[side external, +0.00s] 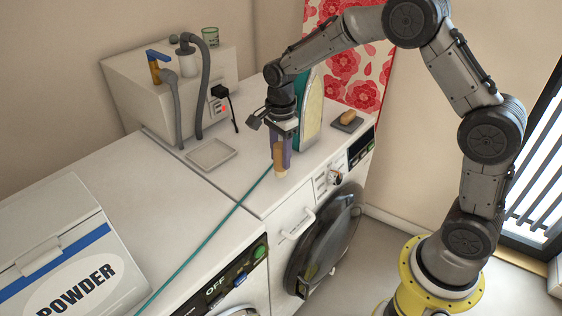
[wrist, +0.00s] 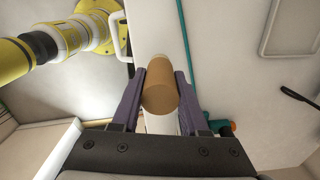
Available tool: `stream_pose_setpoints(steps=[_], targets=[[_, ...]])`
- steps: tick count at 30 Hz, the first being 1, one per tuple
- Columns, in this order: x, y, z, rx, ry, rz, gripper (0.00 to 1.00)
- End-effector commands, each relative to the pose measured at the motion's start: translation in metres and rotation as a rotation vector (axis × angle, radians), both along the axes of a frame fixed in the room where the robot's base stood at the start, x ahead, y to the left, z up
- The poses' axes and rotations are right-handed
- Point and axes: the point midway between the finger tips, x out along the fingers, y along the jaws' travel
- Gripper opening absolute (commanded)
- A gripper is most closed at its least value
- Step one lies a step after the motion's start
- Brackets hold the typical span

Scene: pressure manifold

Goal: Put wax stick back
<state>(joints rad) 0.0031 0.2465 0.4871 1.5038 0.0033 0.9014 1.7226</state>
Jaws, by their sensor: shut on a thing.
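The wax stick (side external: 281,162) is a tan-brown cylinder with a paler lower end. My gripper (side external: 280,152) points down with its purple fingers shut around it. The stick is roughly upright, low over the front part of the right-hand machine top; I cannot tell whether its lower end touches. In the wrist view the round brown end of the wax stick (wrist: 159,98) shows between the two fingers of my gripper (wrist: 166,78). A shallow pale tray (side external: 210,154) lies empty on the machine tops, left of my gripper.
A teal cord (side external: 215,225) runs across the machine tops, close to the stick. A dark dish (side external: 347,122) with a tan block lies to the right. A box with hoses (side external: 170,95) stands at the back; a POWDER box (side external: 70,250) stands front left.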

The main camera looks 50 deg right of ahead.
Motion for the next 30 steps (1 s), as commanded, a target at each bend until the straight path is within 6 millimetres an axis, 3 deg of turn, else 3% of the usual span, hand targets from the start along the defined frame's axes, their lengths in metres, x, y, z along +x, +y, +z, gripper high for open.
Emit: stream_pose_setpoints(steps=[4,14,15,20,30], targets=[[-0.002,0.000,-0.021,0.001,0.004,0.000,0.00],[-0.001,0.000,-0.024,0.000,0.002,0.000,0.00],[-0.002,0.000,-0.025,0.000,0.003,0.000,0.46],[-0.002,0.000,-0.025,0.000,0.003,0.000,0.74],[-0.001,0.000,-0.022,0.000,0.001,0.000,0.74]])
